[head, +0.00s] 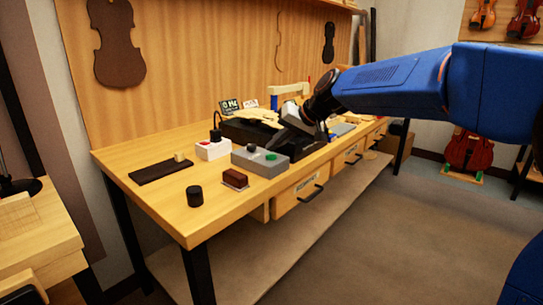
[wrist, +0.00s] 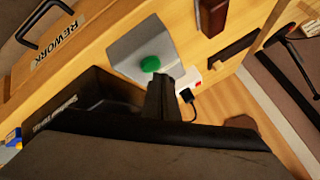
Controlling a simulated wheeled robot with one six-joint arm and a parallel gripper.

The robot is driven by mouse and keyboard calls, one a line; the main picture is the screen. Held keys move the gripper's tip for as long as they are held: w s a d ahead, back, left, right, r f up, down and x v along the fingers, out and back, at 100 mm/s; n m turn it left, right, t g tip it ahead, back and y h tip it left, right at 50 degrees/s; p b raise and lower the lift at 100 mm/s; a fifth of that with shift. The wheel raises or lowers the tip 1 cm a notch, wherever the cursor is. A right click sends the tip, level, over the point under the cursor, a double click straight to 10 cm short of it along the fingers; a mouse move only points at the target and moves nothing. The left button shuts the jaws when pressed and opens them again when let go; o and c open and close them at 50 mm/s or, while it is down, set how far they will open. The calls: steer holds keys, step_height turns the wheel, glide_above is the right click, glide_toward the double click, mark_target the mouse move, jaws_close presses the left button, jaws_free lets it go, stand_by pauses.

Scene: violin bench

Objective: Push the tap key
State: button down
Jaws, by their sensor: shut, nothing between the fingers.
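A grey box (head: 260,163) with a green button (head: 271,157) sits near the bench's front edge. A small black knob (head: 251,148) is on it. No label marks which part is the tap key. The box (wrist: 132,48) and green button (wrist: 150,63) also show in the wrist view. My gripper (head: 277,139) is shut and empty, angled down toward the box from behind. In the wrist view its dark fingertips (wrist: 160,82) appear just beside the green button. I cannot tell whether they touch the box.
A white box with a red button (head: 212,149) and a cable stands left of the grey box. A dark tray (head: 243,132) lies behind it, close under my gripper. A dark red block (head: 235,179), a black cylinder (head: 194,196) and a dark strip (head: 160,170) lie at the near end.

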steer(key=shift+r, duration=2.8)
steer(key=h, duration=0.1)
glide_toward(275, 156)
steer(key=s+d, duration=0.2)
steer(key=s, duration=0.1)
steer(key=s+d+f+m+h, duration=0.1)
steer(key=s+d+f+h, duration=0.3)
steer(key=s+d, duration=0.65)
steer(key=s+d+f+h, duration=0.1)
steer(key=s+d+f, duration=0.5)
steer(key=s, duration=0.5)
steer(key=s+d+f+m+h, duration=0.1)
steer(key=s+d+f, duration=0.6)
steer(key=s+f, duration=0.4)
steer(key=shift+d+m+h, duration=0.2)
steer(key=shift+m+h, duration=0.1)
steer(key=shift+h, duration=0.1)
